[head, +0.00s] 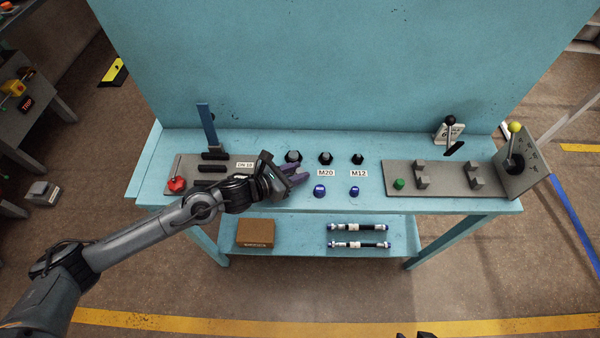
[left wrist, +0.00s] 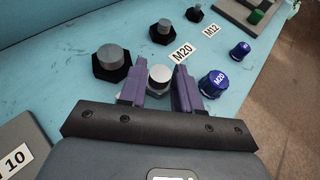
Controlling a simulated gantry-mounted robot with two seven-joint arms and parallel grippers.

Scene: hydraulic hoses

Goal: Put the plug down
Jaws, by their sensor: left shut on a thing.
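My left gripper (head: 298,176) is low over the front of the teal bench, left of the blue caps. In the left wrist view its purple fingers (left wrist: 158,90) are shut on a grey metal plug (left wrist: 159,73) with a round top and a hex base. I cannot tell whether the plug touches the bench. In the head view the plug is hidden by the gripper. Only dark tips of what looks like my right gripper (head: 414,335) show at the bottom edge.
Behind stand a large fitting (head: 293,156), an M20 fitting (head: 326,158) and an M12 fitting (head: 358,158). A blue M20 cap (head: 319,191) and a smaller blue cap (head: 354,190) stand to the right.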

